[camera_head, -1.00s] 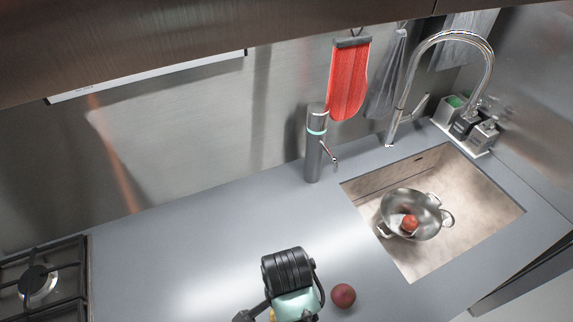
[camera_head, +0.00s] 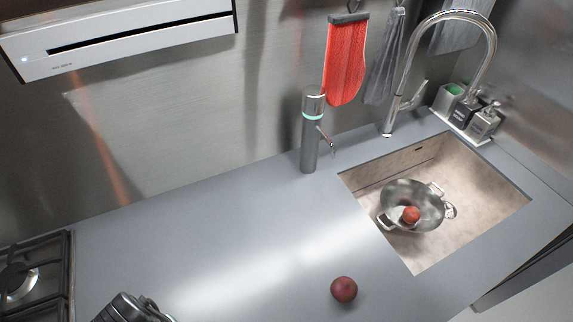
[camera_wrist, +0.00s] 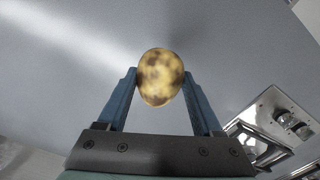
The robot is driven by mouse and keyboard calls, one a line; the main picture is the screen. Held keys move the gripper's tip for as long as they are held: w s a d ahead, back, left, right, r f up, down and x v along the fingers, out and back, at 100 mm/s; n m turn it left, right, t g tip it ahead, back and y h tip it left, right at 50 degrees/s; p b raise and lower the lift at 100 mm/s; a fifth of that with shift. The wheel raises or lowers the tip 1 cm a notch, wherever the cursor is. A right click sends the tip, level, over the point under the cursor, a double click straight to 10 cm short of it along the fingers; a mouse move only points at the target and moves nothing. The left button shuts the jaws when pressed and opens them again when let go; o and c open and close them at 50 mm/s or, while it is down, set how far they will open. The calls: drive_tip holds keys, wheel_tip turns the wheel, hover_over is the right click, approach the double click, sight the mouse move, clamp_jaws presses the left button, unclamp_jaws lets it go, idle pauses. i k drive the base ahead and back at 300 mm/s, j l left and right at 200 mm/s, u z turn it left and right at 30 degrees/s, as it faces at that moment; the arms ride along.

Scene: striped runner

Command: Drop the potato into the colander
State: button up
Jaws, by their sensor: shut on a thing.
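A yellow potato with brown spots (camera_wrist: 160,77) is held between the two blue fingers of my gripper (camera_wrist: 161,85) in the wrist view. The plain grey counter shows behind it. A steel colander (camera_head: 398,195) with handles stands in the sink at the right of the head view, and a red round item (camera_head: 410,214) lies in it. In the head view my arm shows only at the lower left edge, and the fingers and the potato are out of that picture.
A dark red round item (camera_head: 343,290) lies on the counter (camera_head: 230,240) left of the sink (camera_head: 470,215). A tall faucet (camera_head: 408,80) arches behind the sink. A grey cylindrical dispenser (camera_head: 310,145) stands on the counter. A hob (camera_head: 40,275) is at the far left.

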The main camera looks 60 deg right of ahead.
sight(398, 212)
drive_tip(key=k+l+z, duration=0.2)
drive_tip(key=k, duration=0.45)
drive_tip(key=z, duration=1.35)
drive_tip(key=i+l+z, duration=0.1)
drive_tip(key=i+l, duration=0.35)
drive_tip(key=i+l+z, duration=0.15)
drive_tip(key=i+l, duration=0.25)
drive_tip(key=i, duration=0.15)
